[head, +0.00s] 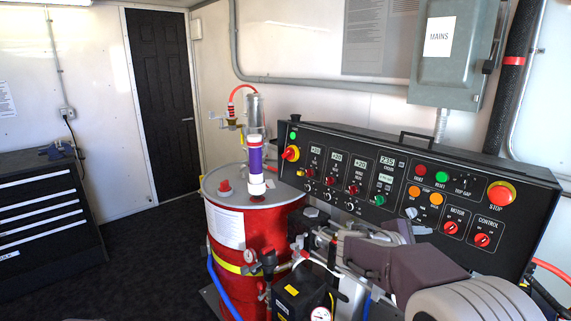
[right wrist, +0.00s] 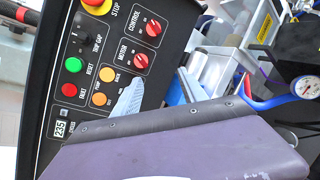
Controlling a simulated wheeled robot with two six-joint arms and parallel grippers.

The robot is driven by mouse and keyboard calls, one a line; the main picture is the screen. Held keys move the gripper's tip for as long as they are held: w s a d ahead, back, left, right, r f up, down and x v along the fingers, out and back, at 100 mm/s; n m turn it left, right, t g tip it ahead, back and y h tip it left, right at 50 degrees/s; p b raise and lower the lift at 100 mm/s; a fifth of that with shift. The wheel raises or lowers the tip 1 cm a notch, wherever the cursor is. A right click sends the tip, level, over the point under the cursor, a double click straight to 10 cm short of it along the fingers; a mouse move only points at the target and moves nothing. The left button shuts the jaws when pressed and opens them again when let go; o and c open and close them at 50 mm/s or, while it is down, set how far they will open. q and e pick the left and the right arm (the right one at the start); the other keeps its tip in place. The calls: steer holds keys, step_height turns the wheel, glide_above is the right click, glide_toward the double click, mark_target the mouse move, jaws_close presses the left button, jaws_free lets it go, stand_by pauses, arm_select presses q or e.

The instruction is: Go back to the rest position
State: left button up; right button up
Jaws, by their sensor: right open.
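My right gripper (head: 396,226) is at the front of the black control panel (head: 345,142), low and near its middle, with my arm coming in from the lower right. In the right wrist view its two pale grey fingers (right wrist: 160,90) stand apart with nothing between them, so it is open and empty. The purple-brown gripper body hides part of the scene below. The fingers overlap the panel's lower edge near the orange buttons (right wrist: 103,87); I cannot tell whether they touch it. My left gripper is not in view.
A red drum (head: 241,250) with a purple-and-white cylinder (head: 256,160) stands left of the panel. A black box with a gauge (head: 320,314) and hoses crowd the space below. A black drawer cabinet (head: 40,215) stands far left. The dark floor (head: 140,250) between is clear.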

steer(key=s+a+f+m+g+y+p, duration=0.2)
steer(key=s+a+f+m+g+y, duration=0.15)
steer(key=s+f, duration=0.4)
steer(key=s+a+f+m+g+y+p, duration=0.1)
steer(key=s+a+f+m+g+y, duration=0.1)
steer(key=s+a+f+y, duration=0.5)
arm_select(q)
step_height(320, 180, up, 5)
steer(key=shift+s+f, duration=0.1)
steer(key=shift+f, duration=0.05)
arm_select(e)
steer(key=s+a+f+m+t+y, duration=0.1)
steer(key=s+a+f+m+y, duration=0.1)
steer(key=s+a+f+m, duration=0.3)
steer(key=a+m, duration=0.2)
steer(key=m, duration=0.1)
steer(key=shift+a+f+y, duration=0.2)
steer(key=shift+y, duration=0.15)
steer(key=shift+s, duration=0.1)
